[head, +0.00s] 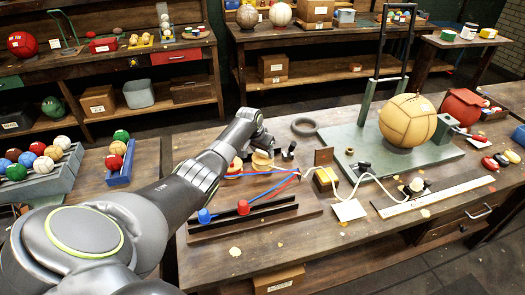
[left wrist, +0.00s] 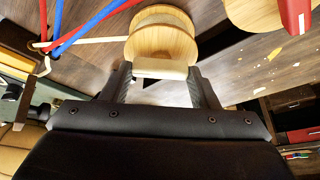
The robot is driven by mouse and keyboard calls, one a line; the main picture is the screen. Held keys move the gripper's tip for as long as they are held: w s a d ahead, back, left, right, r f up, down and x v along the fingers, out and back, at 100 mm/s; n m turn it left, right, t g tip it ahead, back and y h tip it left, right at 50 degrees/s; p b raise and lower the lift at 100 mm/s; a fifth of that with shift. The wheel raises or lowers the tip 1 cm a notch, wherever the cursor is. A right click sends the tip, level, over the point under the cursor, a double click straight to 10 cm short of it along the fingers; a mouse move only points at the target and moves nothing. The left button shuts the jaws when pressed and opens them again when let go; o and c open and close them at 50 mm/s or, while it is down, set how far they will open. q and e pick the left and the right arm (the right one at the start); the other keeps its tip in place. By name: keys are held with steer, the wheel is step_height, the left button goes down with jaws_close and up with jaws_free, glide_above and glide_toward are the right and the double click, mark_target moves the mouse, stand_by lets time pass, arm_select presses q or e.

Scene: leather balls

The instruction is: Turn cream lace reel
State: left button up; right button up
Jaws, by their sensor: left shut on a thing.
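The cream lace reel (head: 262,161) is a pale wooden spool on the stand at the left of the bench. In the left wrist view the reel (left wrist: 161,36) is straight ahead, with a pale lace running off to the left. My left gripper (left wrist: 160,78) has its fingers on both sides of a pale wooden block (left wrist: 160,68) at the reel's near side and is shut on it. In the head view my left arm partly hides the gripper and reel. My right gripper is not in view.
A tan leather ball (head: 407,120) sits on a green press base at right. A black ring (head: 304,126) lies behind.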

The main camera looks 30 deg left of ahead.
arm_select(q)
steer(key=shift+a+m+h+b, duration=0.1)
steer(key=shift+m+h+b, duration=0.6)
steer(key=shift+m, duration=0.8)
steer(key=shift+r, duration=0.1)
steer(key=o, duration=1)
steer(key=shift+s+a+r, duration=0.1)
steer(key=shift+s+r, duration=0.1)
steer(key=shift+r, duration=0.35)
steer(key=b+v, duration=0.2)
steer(key=v, duration=1.4)
steer(key=shift+r, duration=0.1)
steer(key=shift+r, duration=0.1)
